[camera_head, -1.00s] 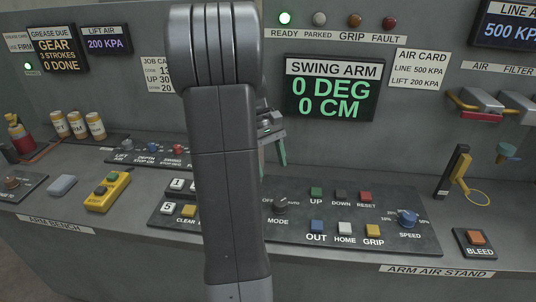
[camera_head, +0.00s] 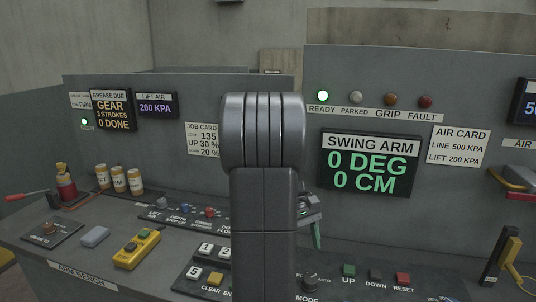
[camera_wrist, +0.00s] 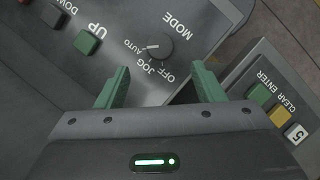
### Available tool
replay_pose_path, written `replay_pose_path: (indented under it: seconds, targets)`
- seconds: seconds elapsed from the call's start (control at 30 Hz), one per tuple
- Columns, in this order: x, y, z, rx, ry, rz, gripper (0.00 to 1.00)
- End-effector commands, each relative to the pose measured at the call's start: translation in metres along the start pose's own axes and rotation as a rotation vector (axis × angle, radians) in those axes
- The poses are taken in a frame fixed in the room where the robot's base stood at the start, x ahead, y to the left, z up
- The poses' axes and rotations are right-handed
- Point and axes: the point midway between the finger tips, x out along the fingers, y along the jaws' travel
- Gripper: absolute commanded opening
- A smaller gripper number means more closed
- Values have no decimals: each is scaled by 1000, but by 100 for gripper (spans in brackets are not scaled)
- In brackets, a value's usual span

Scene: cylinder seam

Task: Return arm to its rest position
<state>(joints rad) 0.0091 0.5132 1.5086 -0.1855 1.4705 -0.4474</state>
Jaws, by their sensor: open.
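My arm (camera_head: 264,190) stands upright in the middle of the head view and hides most of my gripper. A green finger of my gripper shows to its right, above the console. In the wrist view my gripper (camera_wrist: 160,77) is open, with nothing between its two green fingers. It is over the control panel, near the black MODE knob (camera_wrist: 160,46), whose white mark points toward AUTO. The swing arm display (camera_head: 369,165) reads 0 DEG and 0 CM.
The green UP button (camera_head: 348,271) and the keypad (camera_head: 207,247) lie close by the arm. A yellow button box (camera_head: 138,249), cans (camera_head: 119,178) and a red bottle (camera_head: 66,184) stand on the left. A yellow-handled air tool (camera_head: 509,250) stands at the right edge.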

Motion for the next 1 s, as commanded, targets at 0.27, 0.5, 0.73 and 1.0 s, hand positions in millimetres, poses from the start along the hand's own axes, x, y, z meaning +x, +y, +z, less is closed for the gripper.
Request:
replay_pose_path:
  seconds: [0.27, 0.5, 0.73, 1.0]
  targets:
    - [55, 0, 1, 0, -3, -3, 62]
    - [82, 0, 0, 0, -1, -1, 62]
    - [88, 0, 0, -4, 0, 2, 62]
    - [87, 0, 0, -4, 1, 2, 62]
